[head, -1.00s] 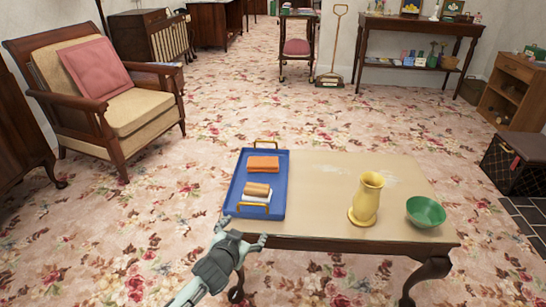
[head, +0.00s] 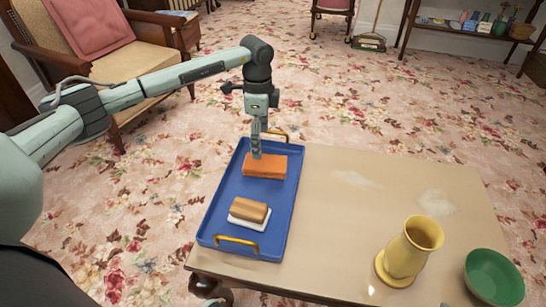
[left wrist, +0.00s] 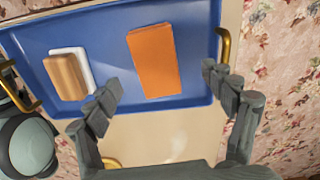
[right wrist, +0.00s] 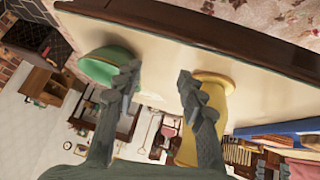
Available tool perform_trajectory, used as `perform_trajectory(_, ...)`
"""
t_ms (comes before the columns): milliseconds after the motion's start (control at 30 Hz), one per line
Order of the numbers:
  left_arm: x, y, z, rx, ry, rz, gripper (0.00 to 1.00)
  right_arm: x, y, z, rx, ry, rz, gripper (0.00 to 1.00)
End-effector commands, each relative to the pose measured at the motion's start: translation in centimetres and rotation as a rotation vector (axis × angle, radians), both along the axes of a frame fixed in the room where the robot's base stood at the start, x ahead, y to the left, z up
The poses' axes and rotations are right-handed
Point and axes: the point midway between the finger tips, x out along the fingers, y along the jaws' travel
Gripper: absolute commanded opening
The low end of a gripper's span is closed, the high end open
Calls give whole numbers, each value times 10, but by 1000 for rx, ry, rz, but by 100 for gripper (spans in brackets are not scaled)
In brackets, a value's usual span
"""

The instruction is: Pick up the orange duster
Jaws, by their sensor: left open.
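The orange duster (head: 265,167) lies flat like a folded block in the far part of the blue tray (head: 221,208). It also shows in the left wrist view (left wrist: 153,60). My left gripper (head: 256,157) points down over the duster, its tip overlapping the duster's far left part in the head view. In the left wrist view the left gripper (left wrist: 161,76) has its fingers wide apart with nothing between them; the duster shows beyond the fingers. I cannot tell the exact height gap. My right gripper (right wrist: 157,76) is open and empty; it is outside the head view.
A brown-topped white block (head: 249,210) lies in the tray's near part. The tray has yellow handles (head: 237,243). On the table (head: 330,230) stand a yellow vase (head: 408,252) and a green bowl (head: 492,280) at right. The table's middle is clear. An armchair (head: 125,60) stands behind left.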

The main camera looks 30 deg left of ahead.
Motion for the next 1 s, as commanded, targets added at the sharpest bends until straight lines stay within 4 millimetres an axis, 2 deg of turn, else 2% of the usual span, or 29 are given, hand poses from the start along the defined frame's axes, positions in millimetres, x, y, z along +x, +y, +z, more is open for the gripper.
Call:
perform_trajectory(333, -3, -2, -35, 4, 4, 2, 83, 9, 8, 6, 17, -49, 15, 40)
perform_trajectory(567, -5, -6, -69, 3, 3, 3, 83, 18, 17, 12, 37, -104, 33, 40)
perform_trajectory(833, -4, -6, -74, 2, 2, 1, 83, 20, 19, 14, 41, -116, 37, 40)
perform_trajectory(1000, -4, -6, -73, 2, 2, 1, 62, 20, 19, 14, 41, -116, 37, 40)
